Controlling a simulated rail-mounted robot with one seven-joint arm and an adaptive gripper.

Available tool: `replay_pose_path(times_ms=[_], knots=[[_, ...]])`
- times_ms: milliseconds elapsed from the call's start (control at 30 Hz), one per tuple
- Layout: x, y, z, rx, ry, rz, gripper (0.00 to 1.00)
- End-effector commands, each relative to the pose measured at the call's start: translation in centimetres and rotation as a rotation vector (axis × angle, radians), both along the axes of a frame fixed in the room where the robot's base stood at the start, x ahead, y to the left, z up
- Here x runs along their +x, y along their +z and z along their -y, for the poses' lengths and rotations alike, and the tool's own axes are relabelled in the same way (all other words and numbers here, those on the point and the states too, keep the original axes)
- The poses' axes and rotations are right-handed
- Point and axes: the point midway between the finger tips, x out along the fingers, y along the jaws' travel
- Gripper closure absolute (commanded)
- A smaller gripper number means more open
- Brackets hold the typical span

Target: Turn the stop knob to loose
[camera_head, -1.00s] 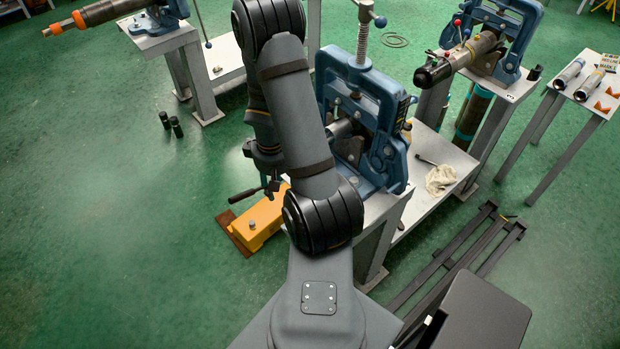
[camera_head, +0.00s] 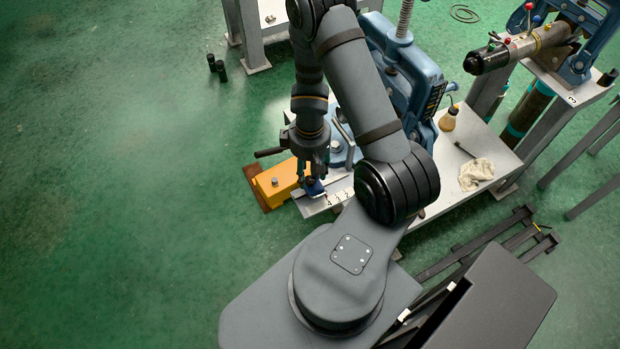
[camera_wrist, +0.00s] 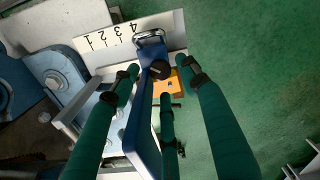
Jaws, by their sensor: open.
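The small black stop knob (camera_wrist: 160,69) sits on a blue stop piece (camera_wrist: 142,130) at the edge of a white plate (camera_wrist: 110,40) with a numbered scale. In the wrist view it lies between the green-wrapped fingertips of my gripper (camera_wrist: 158,68). The fingers stand apart around it. I cannot tell whether any finger touches it. In the head view my gripper (camera_head: 312,166) points down over the blue stop piece (camera_head: 315,188) at the plate's end. The knob is hidden there by the gripper. The knob's setting cannot be read.
A yellow block (camera_head: 278,183) lies on the floor left of the plate.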

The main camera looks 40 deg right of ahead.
Motion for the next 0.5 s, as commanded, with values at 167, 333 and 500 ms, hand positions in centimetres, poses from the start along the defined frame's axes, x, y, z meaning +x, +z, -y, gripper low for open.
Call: replay_pose_path(times_ms=[167, 333, 500], knots=[[0.0, -1.9, 0.0, 0.0, 0.001, 0.0, 0.55], [0.1, -2.4, 0.0, 0.0, 0.001, 0.001, 0.55], [0.1, -2.4, 0.0, 0.0, 0.001, 0.001, 0.55]])
